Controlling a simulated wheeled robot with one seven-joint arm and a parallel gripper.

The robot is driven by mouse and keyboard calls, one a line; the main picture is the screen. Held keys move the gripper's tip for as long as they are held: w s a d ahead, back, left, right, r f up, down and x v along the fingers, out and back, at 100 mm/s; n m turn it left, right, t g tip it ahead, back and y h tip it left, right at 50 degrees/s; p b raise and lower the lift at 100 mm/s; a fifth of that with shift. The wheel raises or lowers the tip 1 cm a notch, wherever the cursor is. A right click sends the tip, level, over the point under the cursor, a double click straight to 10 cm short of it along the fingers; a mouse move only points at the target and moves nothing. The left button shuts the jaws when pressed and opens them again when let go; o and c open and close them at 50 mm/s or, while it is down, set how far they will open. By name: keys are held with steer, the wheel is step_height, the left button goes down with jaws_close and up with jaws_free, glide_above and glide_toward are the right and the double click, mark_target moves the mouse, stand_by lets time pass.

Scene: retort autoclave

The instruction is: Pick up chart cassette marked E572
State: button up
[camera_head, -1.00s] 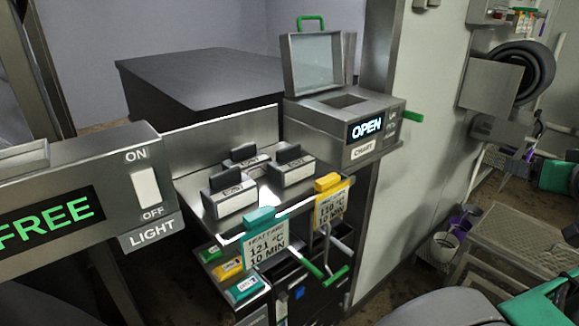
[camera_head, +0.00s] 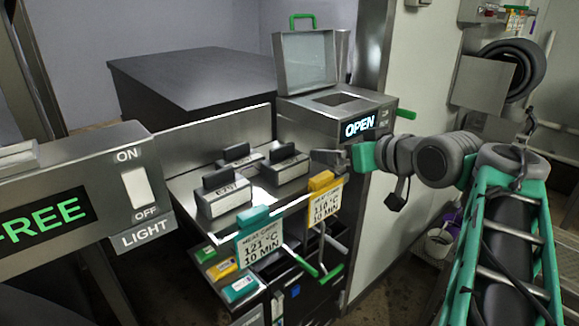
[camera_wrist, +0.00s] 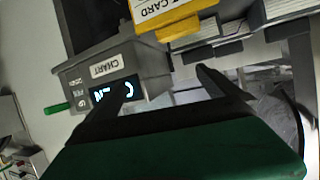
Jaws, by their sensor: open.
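Three grey chart cassettes with black handles sit on a steel shelf in the head view: one at front left (camera_head: 224,200), one at right (camera_head: 284,172), and one at the back (camera_head: 238,160). Their labels are too small to read surely, so I cannot tell which is E572. My gripper (camera_head: 322,157) is open and empty, just right of the right cassette and in front of the chart unit. In the wrist view my gripper (camera_wrist: 168,84) has both fingers spread, with nothing between them.
The chart unit (camera_head: 340,108) stands behind with its lid up and display reading OPEN. A teal card (camera_head: 258,240) and a yellow card (camera_head: 325,200) hang at the shelf front. The light switch panel (camera_head: 140,190) is at left.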

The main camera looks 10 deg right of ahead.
steer(key=y, duration=0.2)
glide_toward(288, 155)
steer(key=shift+s+d+f, duration=0.3)
steer(key=shift+s+d, duration=0.25)
steer(key=shift+d, duration=0.05)
steer(key=shift+w+a+r+m+t+y, duration=0.2)
steer(key=shift+a+m+t+y, duration=0.1)
steer(key=shift+m, duration=0.5)
steer(key=shift+w+a, duration=0.1)
steer(key=shift+w, duration=0.05)
steer(key=p+x, duration=0.2)
steer(key=x, duration=0.4)
steer(key=shift+w+a+f, duration=0.1)
steer(key=shift+w+a, duration=0.15)
steer(key=shift+w, duration=0.05)
steer(key=shift+w+f, duration=0.2)
steer(key=shift+w, duration=0.1)
steer(key=shift+c, duration=0.6)
steer(key=c, duration=1)
